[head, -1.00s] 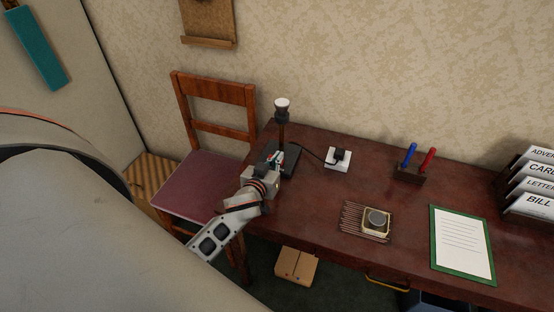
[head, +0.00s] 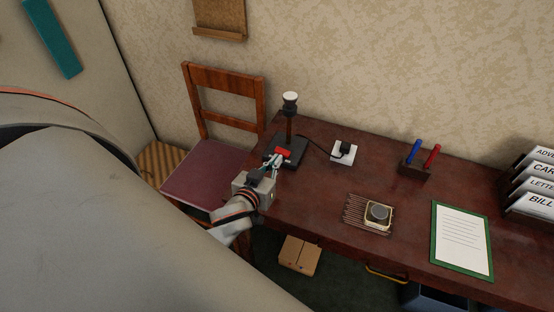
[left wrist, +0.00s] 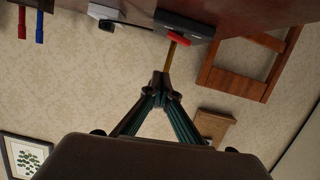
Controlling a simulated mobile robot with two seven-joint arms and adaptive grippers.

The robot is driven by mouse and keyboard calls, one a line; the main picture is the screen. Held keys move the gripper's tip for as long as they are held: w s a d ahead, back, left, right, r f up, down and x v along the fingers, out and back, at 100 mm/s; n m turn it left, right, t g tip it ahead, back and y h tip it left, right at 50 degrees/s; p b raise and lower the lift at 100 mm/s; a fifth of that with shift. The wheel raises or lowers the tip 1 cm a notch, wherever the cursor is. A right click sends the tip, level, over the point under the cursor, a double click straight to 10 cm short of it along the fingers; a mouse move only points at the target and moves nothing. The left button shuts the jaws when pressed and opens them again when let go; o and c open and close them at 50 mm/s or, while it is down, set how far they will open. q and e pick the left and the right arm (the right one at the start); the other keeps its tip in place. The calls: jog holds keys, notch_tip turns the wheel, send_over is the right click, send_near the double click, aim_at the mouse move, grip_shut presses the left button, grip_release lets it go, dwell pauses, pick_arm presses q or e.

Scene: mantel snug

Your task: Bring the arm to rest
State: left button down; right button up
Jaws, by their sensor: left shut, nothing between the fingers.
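A red switch (head: 283,151) on the base shows just past my fingertips. In the left wrist view, which is upside down, my closed fingers (left wrist: 162,84) point toward the red switch (left wrist: 179,40). They look apart from it, but the exact gap is hard to tell. My right gripper is not in view.
A wooden chair (head: 231,97) stands left of the desk (head: 315,200). A white socket (head: 342,158) with a black plug, a pen holder (head: 413,170), a small tin (head: 378,214) on a slatted mat, a green-edged sheet (head: 462,239) and a letter rack (head: 532,200) occupy the desk. A carton (head: 299,256) sits below.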

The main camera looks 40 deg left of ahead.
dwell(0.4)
pick_arm(q)
jog(key=s+a+f+m+g+y, duration=0.1)
jog(key=s+a+m+g, duration=0.1)
jog(key=s+m+g, duration=1.1)
jog(key=s+d+f+n+t+h, duration=0.2)
jog(key=d+f+n+t+h, duration=0.3)
jog(key=d+f, duration=1)
jog(key=t+h, duration=0.1)
jog(key=t, duration=0.2)
jog(key=shift+s+f+n+t, duration=0.2)
jog(key=shift+f+n+t, duration=0.1)
jog(key=shift+f+t, duration=0.1)
jog(key=shift+d, duration=0.1)
